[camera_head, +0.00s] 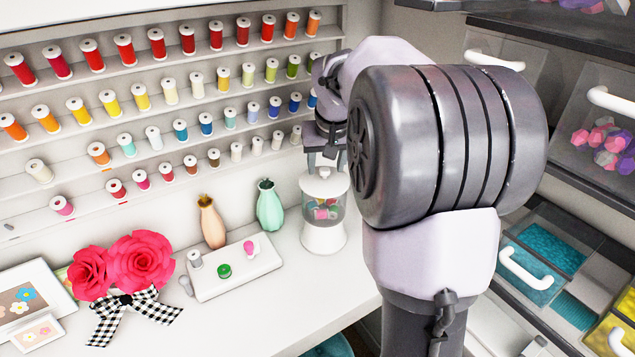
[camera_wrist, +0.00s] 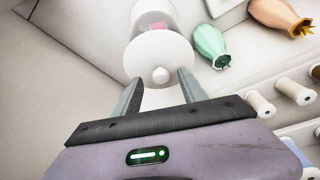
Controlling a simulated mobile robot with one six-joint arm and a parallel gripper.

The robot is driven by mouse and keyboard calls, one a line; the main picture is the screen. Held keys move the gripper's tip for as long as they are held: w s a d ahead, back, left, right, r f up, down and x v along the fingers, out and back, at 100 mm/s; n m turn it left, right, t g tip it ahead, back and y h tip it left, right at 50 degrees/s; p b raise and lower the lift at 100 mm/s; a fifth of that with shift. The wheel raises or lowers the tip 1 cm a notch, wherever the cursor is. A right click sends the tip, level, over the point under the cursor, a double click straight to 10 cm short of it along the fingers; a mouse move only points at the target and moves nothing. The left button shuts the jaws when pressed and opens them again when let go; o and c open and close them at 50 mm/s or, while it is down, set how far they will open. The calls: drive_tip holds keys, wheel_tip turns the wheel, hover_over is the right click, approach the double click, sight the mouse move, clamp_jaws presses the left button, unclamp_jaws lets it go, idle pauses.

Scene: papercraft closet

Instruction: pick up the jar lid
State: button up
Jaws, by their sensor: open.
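The jar lid (camera_head: 324,182) is white and round with a small knob, and sits on top of the jar. The jar (camera_head: 323,234) is clear with a white base and holds colourful pieces; it stands upright on the white counter. In the wrist view the lid (camera_wrist: 159,62) faces me, its knob between the tips of my open fingers. My gripper (camera_head: 325,158) is directly above the lid in the head view, pointing down. The fingers also show in the wrist view (camera_wrist: 159,90), with nothing held between them. Whether a fingertip touches the lid I cannot tell.
A green vase (camera_head: 270,207) and a tan vase (camera_head: 212,222) stand left of the jar. A white tray (camera_head: 215,287) with small items lies in front of them. Thread spools line the wall shelves (camera_head: 150,102) behind. Drawers (camera_head: 545,250) are on the right.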

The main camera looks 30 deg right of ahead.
drive_tip(key=shift+x, duration=0.8)
drive_tip(key=shift+w, duration=0.1)
drive_tip(key=shift+r, duration=0.15)
drive_tip(key=c, duration=0.4)
clamp_jaws()
